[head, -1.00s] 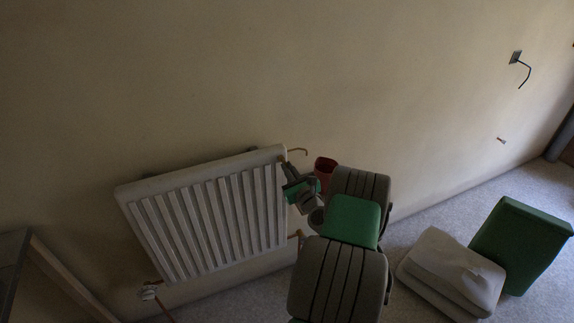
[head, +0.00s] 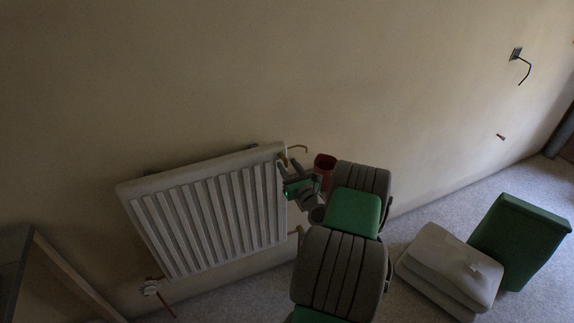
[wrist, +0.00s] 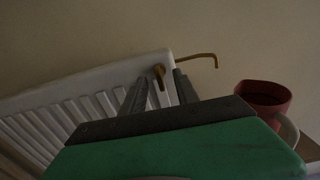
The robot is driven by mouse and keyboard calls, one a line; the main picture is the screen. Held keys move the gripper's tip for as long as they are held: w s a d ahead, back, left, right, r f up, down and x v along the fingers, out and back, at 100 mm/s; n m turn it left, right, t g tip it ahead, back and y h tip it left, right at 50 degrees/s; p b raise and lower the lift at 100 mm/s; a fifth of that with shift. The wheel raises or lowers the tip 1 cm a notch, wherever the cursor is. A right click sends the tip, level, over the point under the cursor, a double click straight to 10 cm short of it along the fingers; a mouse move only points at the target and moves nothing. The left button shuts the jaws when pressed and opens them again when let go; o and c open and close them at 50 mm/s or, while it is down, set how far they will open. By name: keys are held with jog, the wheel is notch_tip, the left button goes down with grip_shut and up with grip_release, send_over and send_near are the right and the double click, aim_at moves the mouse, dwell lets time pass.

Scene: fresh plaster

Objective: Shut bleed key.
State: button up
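A white ribbed radiator (head: 205,215) hangs on the wall, tilted in the head view. The bleed key is a bent brass rod (head: 298,148) at its upper right corner. In the wrist view the hooked rod (wrist: 200,57) sticks out to the right, and a short brass piece (wrist: 160,76) shows at the radiator's end. My gripper (wrist: 160,80) is open, its two grey fingers on either side of the short brass piece in the picture. I cannot tell whether they touch it. In the head view my gripper is beside the radiator's right end, partly hidden by my arm.
A red bucket-like container (head: 325,166) stands right of my gripper, close to my arm; it also shows in the wrist view (wrist: 264,98). A pipe fitting (head: 151,287) is at the radiator's lower left. Bare wall lies above the radiator.

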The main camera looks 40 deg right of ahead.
jog(key=b+v, duration=0.2)
jog(key=v, duration=0.9)
jog(key=shift+s, duration=0.35)
jog(key=shift+a, duration=0.15)
